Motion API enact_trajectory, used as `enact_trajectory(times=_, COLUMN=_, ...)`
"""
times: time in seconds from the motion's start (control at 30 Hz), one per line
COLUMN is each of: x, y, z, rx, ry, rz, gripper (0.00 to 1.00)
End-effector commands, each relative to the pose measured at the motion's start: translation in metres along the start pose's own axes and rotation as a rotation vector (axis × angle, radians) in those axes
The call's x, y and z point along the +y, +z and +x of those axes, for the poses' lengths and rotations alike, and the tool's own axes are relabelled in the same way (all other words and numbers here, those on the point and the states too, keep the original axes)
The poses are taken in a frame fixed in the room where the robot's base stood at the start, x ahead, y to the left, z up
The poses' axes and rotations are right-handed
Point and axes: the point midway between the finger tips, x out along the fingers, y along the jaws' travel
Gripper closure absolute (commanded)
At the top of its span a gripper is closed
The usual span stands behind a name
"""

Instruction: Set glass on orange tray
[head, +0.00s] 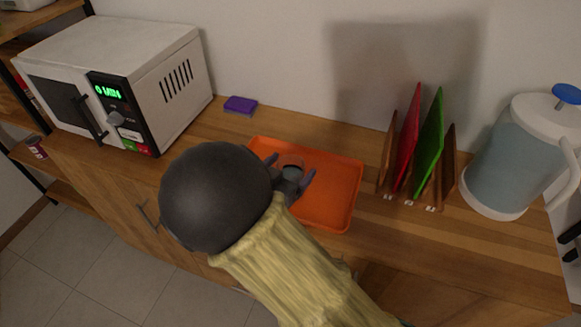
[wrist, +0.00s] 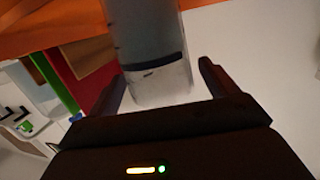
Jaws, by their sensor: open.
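The orange tray (head: 330,190) lies flat on the wooden counter. A small clear glass (head: 291,163) is at the tray's left part; its base seems to be on or just above the tray, and I cannot tell which. In the wrist view the glass (wrist: 150,55) is large, between my two fingers. My gripper (head: 291,181) is open around the glass, with a gap between the glass and the right finger in the wrist view. My arm hides the tray's front left part.
A white microwave (head: 120,80) stands at the left, with a purple sponge (head: 240,105) beside it. A rack with red and green boards (head: 430,140) stands right of the tray, then a water dispenser (head: 510,155). The tray's right half is clear.

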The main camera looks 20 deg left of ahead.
Motion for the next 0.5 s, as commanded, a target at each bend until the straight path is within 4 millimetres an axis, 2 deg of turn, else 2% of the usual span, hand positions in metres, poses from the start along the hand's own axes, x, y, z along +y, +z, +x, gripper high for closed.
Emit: enact_trajectory(times=0.5, x=-0.001, y=0.000, z=-0.094, rx=-0.001, ry=-0.004, rz=-0.001, gripper=0.14)
